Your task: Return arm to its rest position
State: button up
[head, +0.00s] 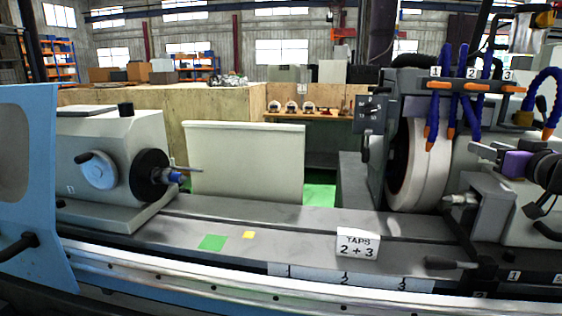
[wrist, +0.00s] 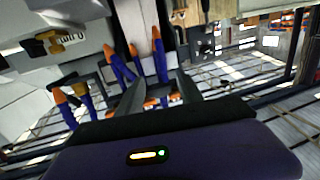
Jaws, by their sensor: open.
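My gripper (head: 482,151) shows at the right of the head view, its purple body in front of the grinding wheel housing. In the wrist view its two dark fingers (wrist: 160,95) stand apart with nothing held between them. Blue coolant hoses with orange nozzles (head: 431,138) hang beside the grinding wheel (head: 415,165), under labels 1, 2 and 3. The hoses also show beyond the fingers in the wrist view (wrist: 160,62), turned upside down. I cannot tell how far the fingers are from the hoses.
A white sign (head: 357,243) reading "TAPS 2 + 3" stands on the machine table (head: 300,222). The workhead (head: 110,150) is at left, beside a blue door panel (head: 30,180). The middle above the table is clear.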

notch_tip(320, 180, up, 5)
jog(key=s+t+h, duration=0.2)
jog(key=s+t, duration=0.1)
jog(key=s+a+f+m+h, duration=0.2)
jog(key=s+a+f+m, duration=0.1)
jog(key=s+a+f, duration=0.85)
jog(key=s+a+f+m+h, duration=0.2)
jog(key=s+a+f, duration=0.6)
jog(key=f, duration=0.7)
jog(key=s+a+f+n+g+y, duration=0.2)
jog(key=s+a+f, duration=0.2)
jog(key=s, duration=0.5)
jog(key=s+a+f+n+g+y, duration=0.1)
jog(key=s+a+f+n+y, duration=0.1)
jog(key=s, duration=0.8)
jog(key=s+a+f+n+g+y, duration=0.2)
jog(key=s+a+f, duration=0.4)
jog(key=s, duration=0.4)
jog(key=shift+s+a+g+y, duration=0.25)
jog(key=shift+a+g+y, duration=0.05)
jog(key=shift+a+y, duration=0.55)
